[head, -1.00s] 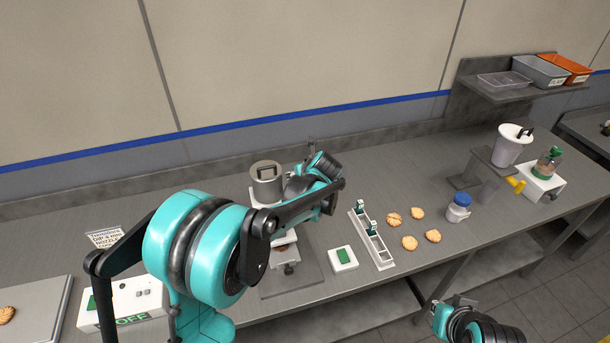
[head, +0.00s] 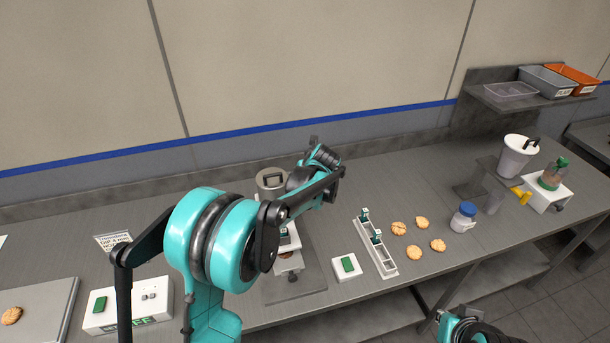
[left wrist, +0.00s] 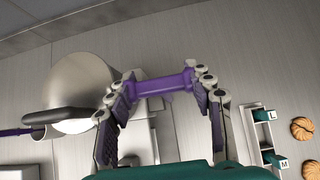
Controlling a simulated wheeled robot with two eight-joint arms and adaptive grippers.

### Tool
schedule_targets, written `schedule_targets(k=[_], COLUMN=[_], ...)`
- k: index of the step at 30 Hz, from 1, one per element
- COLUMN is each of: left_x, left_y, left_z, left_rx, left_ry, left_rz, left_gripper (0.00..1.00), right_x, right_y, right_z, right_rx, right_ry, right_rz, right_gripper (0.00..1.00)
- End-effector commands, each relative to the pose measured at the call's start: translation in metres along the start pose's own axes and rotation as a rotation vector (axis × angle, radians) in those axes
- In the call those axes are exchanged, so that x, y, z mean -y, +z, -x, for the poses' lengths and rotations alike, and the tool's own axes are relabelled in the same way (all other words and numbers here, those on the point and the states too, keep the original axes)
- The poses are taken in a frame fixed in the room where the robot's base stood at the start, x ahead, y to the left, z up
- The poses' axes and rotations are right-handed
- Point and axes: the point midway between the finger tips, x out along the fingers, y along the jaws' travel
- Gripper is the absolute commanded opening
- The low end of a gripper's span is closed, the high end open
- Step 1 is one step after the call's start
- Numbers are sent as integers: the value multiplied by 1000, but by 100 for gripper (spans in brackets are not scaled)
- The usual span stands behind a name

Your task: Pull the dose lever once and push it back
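A metal hopper pot (head: 270,181) stands on a white machine on the table, largely behind my left arm. The left wrist view shows the pot (left wrist: 85,75) large at the left, with a dark handle. A purple bar (left wrist: 165,84) lies across the gap between my left gripper's fingertips (left wrist: 166,80); it looks like the lever grip. The fingers are spread wide, and I cannot tell whether they press on the bar. In the head view my left gripper (head: 322,162) is beside the pot, its fingers unclear. My right gripper (head: 445,316) is at the bottom edge, finger state unclear.
A white rack (head: 377,247), a green-buttoned box (head: 346,266), several biscuits (head: 399,228) and a blue-lidded jar (head: 463,216) lie to the right. A white control box (head: 125,305) and tray (head: 40,310) are at left.

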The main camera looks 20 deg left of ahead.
Motion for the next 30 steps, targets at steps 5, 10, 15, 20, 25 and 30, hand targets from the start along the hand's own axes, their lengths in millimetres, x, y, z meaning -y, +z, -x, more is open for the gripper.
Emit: schedule_targets(k=[5,10,15,20,25,30], left_x=[0,0,0,0,0,0], left_y=[1,0,0,-1,0,0], left_z=[0,0,7,30,56,74], left_rx=[0,-1,-2,-2,-2,-1], left_ry=[0,1,0,-1,0,0], left_rz=[0,1,0,-1,-1,0], left_gripper=[72,72,72,72,72,72], right_x=[0,0,0,0,0,0], right_y=[0,0,0,0,0,0], right_z=[0,0,0,0,0,0], right_rx=[0,0,0,0,0,0], right_ry=[0,0,0,0,0,0], right_rz=[0,0,0,0,0,0], right_gripper=[0,0,0,0,0,0])
